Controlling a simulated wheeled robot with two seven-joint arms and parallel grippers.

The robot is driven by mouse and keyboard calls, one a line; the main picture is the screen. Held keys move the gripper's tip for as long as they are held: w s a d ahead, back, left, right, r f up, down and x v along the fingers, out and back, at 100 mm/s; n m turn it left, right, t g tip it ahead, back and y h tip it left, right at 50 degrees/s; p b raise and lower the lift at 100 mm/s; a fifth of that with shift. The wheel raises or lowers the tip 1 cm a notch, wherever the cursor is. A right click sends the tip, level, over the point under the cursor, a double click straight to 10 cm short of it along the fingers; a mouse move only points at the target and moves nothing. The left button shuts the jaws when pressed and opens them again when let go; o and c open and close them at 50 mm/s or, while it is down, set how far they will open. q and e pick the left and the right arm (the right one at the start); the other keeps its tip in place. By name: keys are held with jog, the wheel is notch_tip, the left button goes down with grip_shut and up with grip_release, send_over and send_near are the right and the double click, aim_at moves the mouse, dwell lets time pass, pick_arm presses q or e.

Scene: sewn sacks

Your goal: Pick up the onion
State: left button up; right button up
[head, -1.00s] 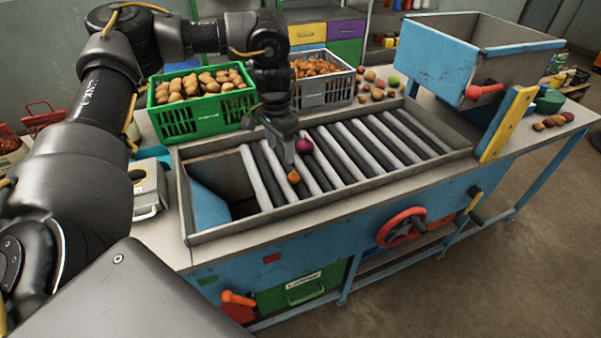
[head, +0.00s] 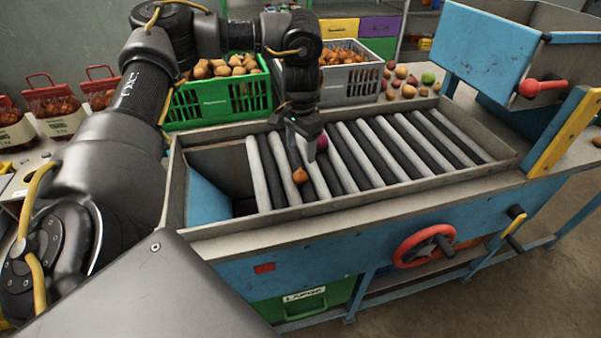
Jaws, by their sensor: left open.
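A small orange-brown onion (head: 300,175) lies on the roller bed (head: 372,148), near its front left part. A purple-red round onion (head: 322,143) sits further back on the rollers, partly hidden by my left gripper. My left gripper (head: 301,154) points down over the rollers, just behind and above the orange-brown onion. It is open, and nothing shows held in it. The gap between its fingers is hard to make out from here. My right gripper is out of view.
Behind the roller bed stand a green crate (head: 210,104) of potatoes and a grey crate (head: 352,85) of orange produce. Loose vegetables lie to their right. A blue-grey hopper (head: 500,50) rises at the right. Red sacks (head: 52,104) stand at the left. A raised metal rim borders the rollers.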

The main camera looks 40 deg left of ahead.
aim_at(300, 172)
pick_arm(q)
notch_tip(300, 172, down, 4)
jog(key=shift+w, duration=0.15)
jog(key=shift+s+f, duration=0.2)
jog(key=shift+f, duration=0.05)
notch_tip(300, 172, down, 5)
jog(key=shift+s+r+b, duration=0.1)
jog(key=shift+r+b, duration=0.05)
jog(key=shift+b, duration=0.2)
jog(key=shift+r, duration=0.1)
jog(key=shift+c, duration=0.5)
jog(key=c, duration=1)
